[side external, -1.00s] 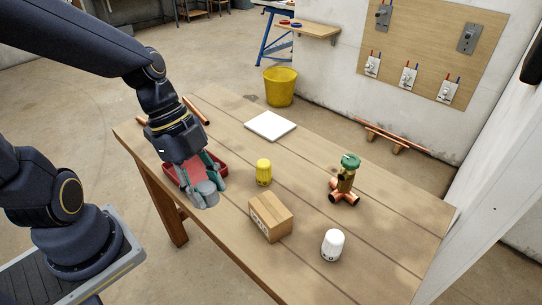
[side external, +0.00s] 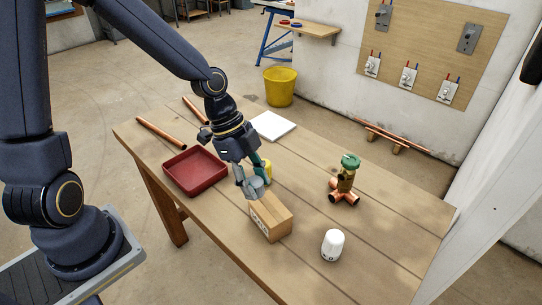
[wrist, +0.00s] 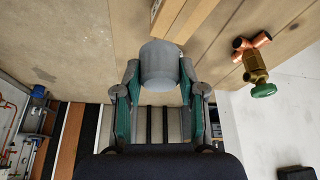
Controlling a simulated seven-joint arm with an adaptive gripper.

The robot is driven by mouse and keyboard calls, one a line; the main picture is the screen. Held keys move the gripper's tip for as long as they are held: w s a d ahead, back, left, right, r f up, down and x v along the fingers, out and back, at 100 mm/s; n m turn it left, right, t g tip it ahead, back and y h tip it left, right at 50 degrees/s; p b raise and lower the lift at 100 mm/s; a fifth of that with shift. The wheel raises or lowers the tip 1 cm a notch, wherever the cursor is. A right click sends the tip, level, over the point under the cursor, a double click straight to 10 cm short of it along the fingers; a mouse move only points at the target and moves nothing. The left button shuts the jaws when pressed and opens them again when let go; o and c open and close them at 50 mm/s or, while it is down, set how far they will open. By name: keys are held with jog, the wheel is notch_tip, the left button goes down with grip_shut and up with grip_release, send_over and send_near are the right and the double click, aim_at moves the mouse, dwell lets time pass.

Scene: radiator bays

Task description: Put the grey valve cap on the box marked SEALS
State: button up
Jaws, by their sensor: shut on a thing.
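The grey valve cap (wrist: 160,66) is a plain grey cylinder between the fingertips of my gripper (wrist: 160,78), which is shut on it. In the side view my gripper (side external: 253,184) holds the grey cap (side external: 257,187) at the far edge of the cardboard box (side external: 271,220). The box has a pale label with dark marks on its left face, too small to read. In the wrist view part of the box (wrist: 183,18) shows just beyond the cap. I cannot tell whether cap and box touch.
A yellow cap (side external: 267,168) stands partly hidden behind my gripper. A white cap (side external: 332,246) stands right of the box. A brass and copper valve (side external: 345,183) with a green handwheel stands farther right. A red tray (side external: 195,188) is empty, near a white slab (side external: 272,126).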

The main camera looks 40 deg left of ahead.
send_over(275, 210)
jog(key=a, duration=0.1)
jog(key=f, duration=0.4)
jog(key=shift+s+a, duration=0.15)
jog(key=shift+s, duration=0.2)
jog(key=shift+w+f, duration=0.2)
jog(key=shift+f, duration=1.65)
jog(key=shift+f, duration=0.15)
jog(key=o, duration=0.7)
jog(key=shift+o, duration=0.2)
